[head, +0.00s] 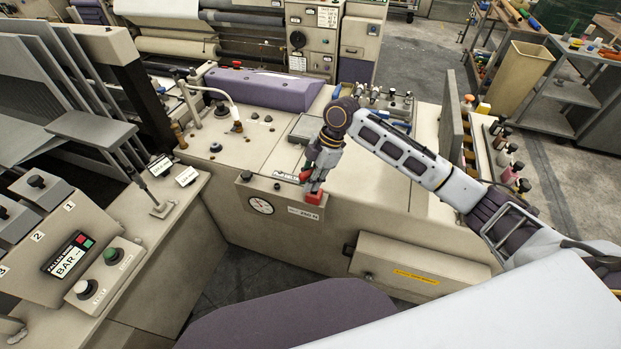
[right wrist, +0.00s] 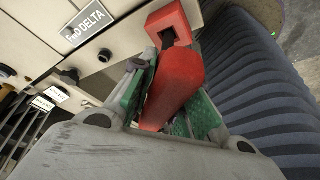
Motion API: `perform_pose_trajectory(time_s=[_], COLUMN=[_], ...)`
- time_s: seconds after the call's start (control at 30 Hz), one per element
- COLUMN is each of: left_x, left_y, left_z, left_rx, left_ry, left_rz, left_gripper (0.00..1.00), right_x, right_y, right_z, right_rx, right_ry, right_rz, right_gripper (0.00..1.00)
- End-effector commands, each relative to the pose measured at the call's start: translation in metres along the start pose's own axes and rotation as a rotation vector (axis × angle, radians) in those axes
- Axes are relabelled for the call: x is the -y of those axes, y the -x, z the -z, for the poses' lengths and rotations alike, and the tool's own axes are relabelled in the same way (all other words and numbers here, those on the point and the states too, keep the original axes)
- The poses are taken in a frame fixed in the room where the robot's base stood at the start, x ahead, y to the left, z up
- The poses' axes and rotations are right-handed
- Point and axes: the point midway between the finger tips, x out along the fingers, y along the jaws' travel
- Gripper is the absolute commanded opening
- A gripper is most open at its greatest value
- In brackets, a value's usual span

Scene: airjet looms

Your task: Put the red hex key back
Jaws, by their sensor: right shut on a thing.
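My right gripper (head: 314,180) is above the front edge of the beige loom panel, beside the round gauge. It is shut on the red hex key (right wrist: 176,82). In the right wrist view the thick red handle lies between the green finger pads (right wrist: 170,105). A square red block (right wrist: 168,24) with a dark opening is at the handle's far end; it also shows under the gripper in the head view (head: 314,196). I cannot tell whether the key is inside the opening. My left gripper is out of view.
A round gauge (head: 261,205) and a label plate (head: 303,213) are on the panel front. A "DELTA" label (right wrist: 88,22) is near the red block. A beige box (head: 415,262) sticks out low at the right. A control console (head: 75,255) stands at the left.

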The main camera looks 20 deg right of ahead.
Motion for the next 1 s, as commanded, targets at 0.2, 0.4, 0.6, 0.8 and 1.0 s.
perform_pose_trajectory(time_s=[0.2, 0.4, 0.6, 0.8, 1.0], left_x=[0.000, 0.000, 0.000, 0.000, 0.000], left_y=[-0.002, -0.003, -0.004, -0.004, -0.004], left_z=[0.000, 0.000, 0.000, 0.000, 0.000], left_rx=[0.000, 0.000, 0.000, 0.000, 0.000], left_ry=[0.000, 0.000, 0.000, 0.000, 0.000], left_rz=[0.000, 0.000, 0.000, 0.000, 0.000], left_gripper=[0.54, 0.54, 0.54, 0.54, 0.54], right_x=[0.000, 0.000, 0.000, 0.000, 0.000], right_y=[-0.007, -0.012, -0.017, -0.019, -0.019], right_z=[-0.002, -0.004, -0.007, -0.007, -0.007], right_rx=[-0.001, -0.001, -0.001, -0.001, -0.001], right_ry=[0.000, 0.001, 0.000, 0.000, 0.000], right_rz=[0.000, 0.000, 0.000, 0.000, 0.000], right_gripper=[0.00, 0.00, 0.00, 0.26, 0.42])
